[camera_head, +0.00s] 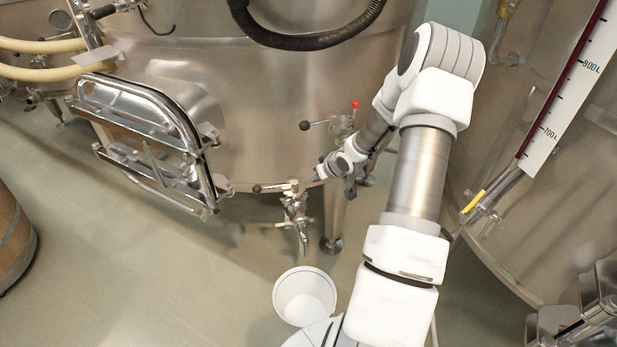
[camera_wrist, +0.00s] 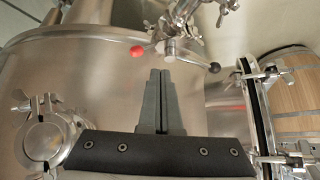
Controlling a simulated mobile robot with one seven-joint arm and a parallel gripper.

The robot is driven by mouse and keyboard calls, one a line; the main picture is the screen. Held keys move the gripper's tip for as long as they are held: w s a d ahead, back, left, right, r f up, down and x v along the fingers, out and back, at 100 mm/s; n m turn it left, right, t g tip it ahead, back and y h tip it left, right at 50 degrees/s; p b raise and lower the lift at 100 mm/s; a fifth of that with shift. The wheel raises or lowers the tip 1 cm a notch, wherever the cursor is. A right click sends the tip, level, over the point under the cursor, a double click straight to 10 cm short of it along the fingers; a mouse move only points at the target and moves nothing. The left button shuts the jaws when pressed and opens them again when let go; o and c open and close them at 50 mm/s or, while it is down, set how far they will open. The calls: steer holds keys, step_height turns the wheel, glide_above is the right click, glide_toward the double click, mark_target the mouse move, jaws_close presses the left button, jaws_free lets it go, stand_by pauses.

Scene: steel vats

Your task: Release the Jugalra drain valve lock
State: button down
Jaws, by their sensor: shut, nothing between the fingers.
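The drain valve (camera_head: 296,208) hangs low on the steel vat's front. A lever with a black end (camera_head: 257,188) reaches left from it. My gripper (camera_head: 318,174) is close to the valve's right side, small and partly blurred there. In the wrist view the gripper (camera_wrist: 160,76) is shut and empty, its fingers pointing at a steel valve (camera_wrist: 172,46). This appears to be the drain valve seen upside down, with a red knob (camera_wrist: 137,52) at left and a black knob (camera_wrist: 214,67) at right. The picture does not settle whether the fingertips touch anything.
Another valve with red (camera_head: 355,104) and black (camera_head: 305,125) knobs sits above. An open manway door (camera_head: 150,140) juts out at left. A white bucket (camera_head: 304,296) stands below the drain valve. A vat leg (camera_head: 333,220) is close at right.

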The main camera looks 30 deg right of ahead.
steer(key=shift+s+d+r+p, duration=0.2)
steer(key=shift+s+d+r, duration=0.1)
steer(key=shift+s+r, duration=0.4)
steer(key=shift+s+d+r+p, duration=0.15)
steer(key=shift+s+d+r, duration=0.1)
steer(key=shift+s+r, duration=0.45)
steer(key=shift+f, duration=0.15)
